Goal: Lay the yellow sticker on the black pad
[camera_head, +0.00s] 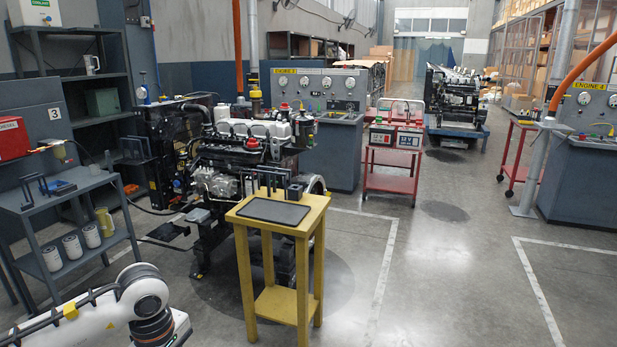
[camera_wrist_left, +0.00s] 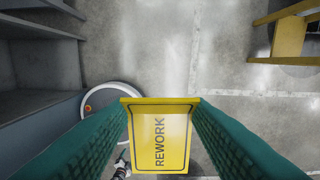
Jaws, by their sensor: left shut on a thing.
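The black pad (camera_head: 273,211) lies flat on top of a small yellow table (camera_head: 312,219) in the middle of the head view. The yellow sticker (camera_wrist_left: 158,140), marked REWORK, is held between the two green fingers of my left gripper (camera_wrist_left: 160,106) in the left wrist view. Its upper edge strip is bent over. The sticker is over the floor, apart from the pad. Part of the yellow table (camera_wrist_left: 287,38) shows at the upper right of the wrist view. The head view shows my left arm at the lower left, but not its gripper. My right gripper is in neither view.
A black holder with upright prongs (camera_head: 294,192) stands at the table's back edge. A diesel engine (camera_head: 245,150) is close behind the table. A grey shelf cart (camera_head: 62,215) stands at the left. Floor to the table's right is clear.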

